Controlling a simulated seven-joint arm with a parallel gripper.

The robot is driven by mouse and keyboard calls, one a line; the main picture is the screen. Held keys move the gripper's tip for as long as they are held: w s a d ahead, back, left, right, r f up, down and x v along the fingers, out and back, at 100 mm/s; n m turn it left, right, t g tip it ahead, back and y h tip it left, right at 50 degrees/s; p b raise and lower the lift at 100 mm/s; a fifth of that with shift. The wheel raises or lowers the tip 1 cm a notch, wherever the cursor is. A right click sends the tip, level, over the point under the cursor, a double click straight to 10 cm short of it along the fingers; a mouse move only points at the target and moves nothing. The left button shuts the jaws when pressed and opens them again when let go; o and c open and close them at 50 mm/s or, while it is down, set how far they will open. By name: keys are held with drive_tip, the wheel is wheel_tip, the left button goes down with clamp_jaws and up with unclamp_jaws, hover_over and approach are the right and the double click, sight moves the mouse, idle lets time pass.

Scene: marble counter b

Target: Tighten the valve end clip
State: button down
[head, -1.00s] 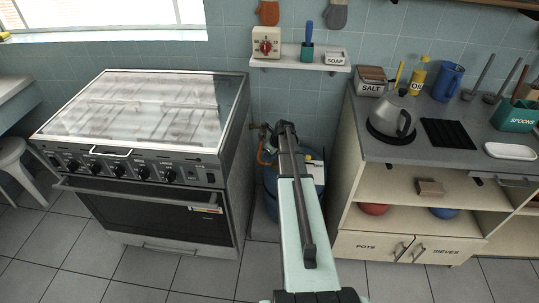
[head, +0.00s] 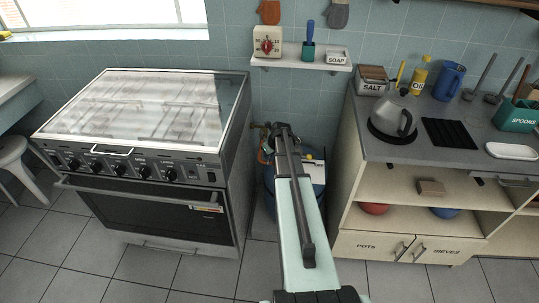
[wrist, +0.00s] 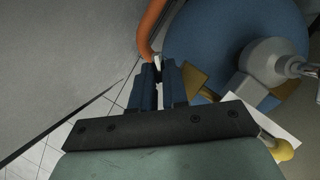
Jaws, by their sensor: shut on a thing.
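The orange hose (wrist: 150,28) comes down from the top of the wrist view to my gripper (wrist: 158,70). A small pale metallic piece (wrist: 157,62), seemingly the valve end clip, shows at the hose end between the two blue fingertips. My gripper is shut on it; the fingers hide most of it. The grey valve (wrist: 268,58) sits to the right, above the blue gas cylinder (wrist: 205,35). In the head view my arm covers the gripper and the clip; the blue cylinder (head: 318,180) shows behind it.
The stove (head: 145,150) stands close on the left and the shelved counter (head: 400,210) on the right, leaving a narrow gap. A white tag (wrist: 262,118) and a yellow knob (wrist: 283,151) lie right of my gripper. A wall shelf (head: 300,62) is above.

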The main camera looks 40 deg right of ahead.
drive_tip(key=c, duration=1.1)
unclamp_jaws()
drive_tip(key=shift+c, duration=0.2)
drive_tip(key=v, duration=1.3)
drive_tip(key=shift+r, duration=0.35)
drive_tip(key=shift+s, duration=0.1)
